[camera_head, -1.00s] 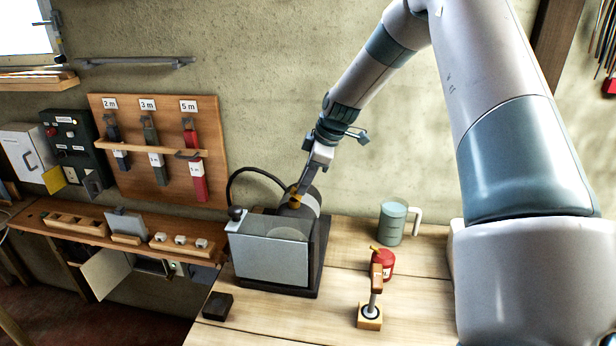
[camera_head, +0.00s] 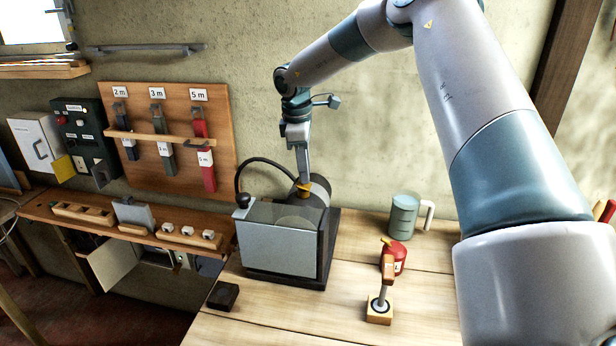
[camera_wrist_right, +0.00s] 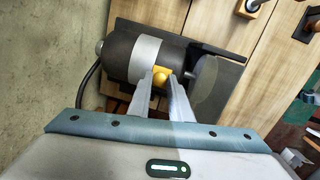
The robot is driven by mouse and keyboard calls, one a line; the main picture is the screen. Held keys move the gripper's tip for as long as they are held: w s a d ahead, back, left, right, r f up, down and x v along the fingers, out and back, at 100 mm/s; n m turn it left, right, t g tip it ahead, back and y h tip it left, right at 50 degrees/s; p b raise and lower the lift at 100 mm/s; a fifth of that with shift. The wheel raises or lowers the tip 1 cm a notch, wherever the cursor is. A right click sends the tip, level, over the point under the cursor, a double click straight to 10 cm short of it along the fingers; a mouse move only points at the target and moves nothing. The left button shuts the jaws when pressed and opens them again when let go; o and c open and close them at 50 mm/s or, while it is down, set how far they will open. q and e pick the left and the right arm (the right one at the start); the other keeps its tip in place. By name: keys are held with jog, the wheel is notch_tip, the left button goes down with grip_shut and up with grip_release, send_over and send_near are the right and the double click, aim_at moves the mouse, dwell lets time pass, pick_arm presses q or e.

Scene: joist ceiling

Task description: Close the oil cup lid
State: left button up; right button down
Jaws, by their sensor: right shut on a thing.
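The grey motor-like machine (camera_head: 317,198) sits on a dark base on the wooden bench. A small yellow part (camera_head: 305,187), which looks like the oil cup lid, is on top of its rounded body. My right gripper (camera_head: 302,182) comes down on it from above. In the right wrist view the round yellow part (camera_wrist_right: 160,75) lies between the tips of my right gripper (camera_wrist_right: 161,84), which is shut on it. The fingers hide part of it, so I cannot tell how far the lid is tilted. My left gripper is not in view.
A red oil can (camera_head: 395,260), a wooden-handled tool on a block (camera_head: 380,308) and a grey-green jug (camera_head: 403,218) stand right of the machine. A black block (camera_head: 222,296) lies at the front left. A black cable (camera_head: 240,172) curves behind the machine.

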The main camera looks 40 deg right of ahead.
jog(key=shift+w+a+f+g+h+b, duration=0.3)
jog(key=shift+f+g+h+b, duration=0.1)
jog(key=shift+g+b, duration=0.1)
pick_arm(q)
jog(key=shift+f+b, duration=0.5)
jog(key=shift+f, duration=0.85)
pick_arm(e)
jog(key=shift+w+a+g+h, duration=0.2)
jog(key=shift+w+g+h, duration=0.15)
jog(key=shift+g+h, duration=0.35)
jog(key=c, duration=1.6)
grip_release()
